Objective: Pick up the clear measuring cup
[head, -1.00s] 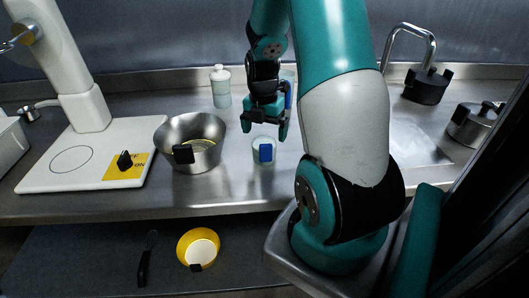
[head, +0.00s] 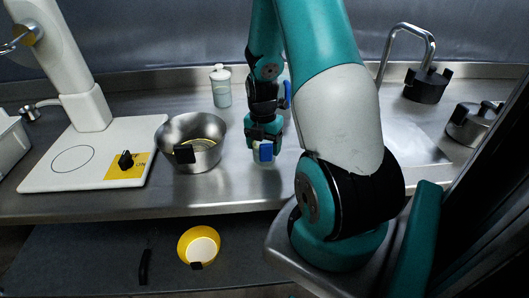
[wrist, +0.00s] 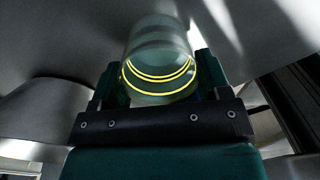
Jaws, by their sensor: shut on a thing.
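The clear measuring cup (head: 265,161) stands on the steel counter right of the metal bowl, with a blue block on its front. In the wrist view the cup (wrist: 160,62) shows as a see-through cylinder with yellow rings, between the two fingers. My gripper (head: 264,146) is lowered over the cup and shut on it. In the wrist view the gripper (wrist: 158,88) has one finger on each side of the cup. In the head view the gripper hides the cup's upper part. I cannot tell whether the cup's base is off the counter.
A metal bowl (head: 213,158) with a black handle stands close at left. A white board (head: 60,178) lies farther left. A metal pot (head: 472,128) is at far right. A yellow bowl (head: 184,247) sits on the lower shelf.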

